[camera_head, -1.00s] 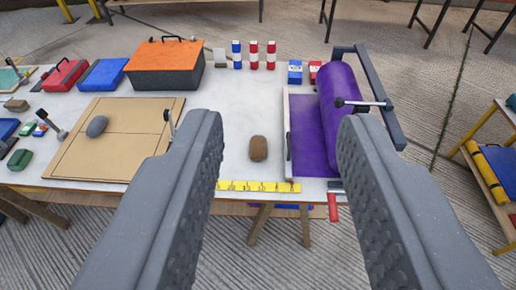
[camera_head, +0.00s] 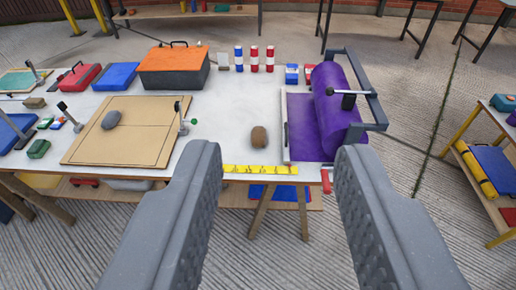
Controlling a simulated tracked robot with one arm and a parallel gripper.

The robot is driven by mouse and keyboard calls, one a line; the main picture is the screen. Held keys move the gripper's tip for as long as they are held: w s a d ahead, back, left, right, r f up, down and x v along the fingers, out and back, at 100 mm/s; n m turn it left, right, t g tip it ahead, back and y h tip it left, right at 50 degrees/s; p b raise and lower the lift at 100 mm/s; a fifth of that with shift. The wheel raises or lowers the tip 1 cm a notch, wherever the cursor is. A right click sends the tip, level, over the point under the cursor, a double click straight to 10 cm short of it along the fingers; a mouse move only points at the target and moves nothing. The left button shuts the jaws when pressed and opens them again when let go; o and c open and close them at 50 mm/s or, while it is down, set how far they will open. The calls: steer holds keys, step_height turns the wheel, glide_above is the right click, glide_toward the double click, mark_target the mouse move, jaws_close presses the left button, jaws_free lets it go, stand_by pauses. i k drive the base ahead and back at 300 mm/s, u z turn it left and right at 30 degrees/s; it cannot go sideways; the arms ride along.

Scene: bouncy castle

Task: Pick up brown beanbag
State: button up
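The brown beanbag (camera_head: 259,137) is a small rounded lump lying on the white table (camera_head: 225,120) near its front edge, just behind a yellow measuring strip. My gripper (camera_head: 278,165) is open and empty, its two grey fingers wide apart in the lower part of the view. The beanbag shows in the gap between the fingers, farther off than the fingertips and not touched by them.
A purple roll in a grey frame (camera_head: 340,110) stands right of the beanbag. A tan board (camera_head: 135,140) with a grey lump (camera_head: 111,119) lies left. An orange-lidded box (camera_head: 174,68) and striped cylinders (camera_head: 255,59) stand behind. The table around the beanbag is clear.

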mark_target(258, 140)
steer(key=z, duration=1.15)
steer(key=i, duration=5.2)
steer(key=u, duration=2.6)
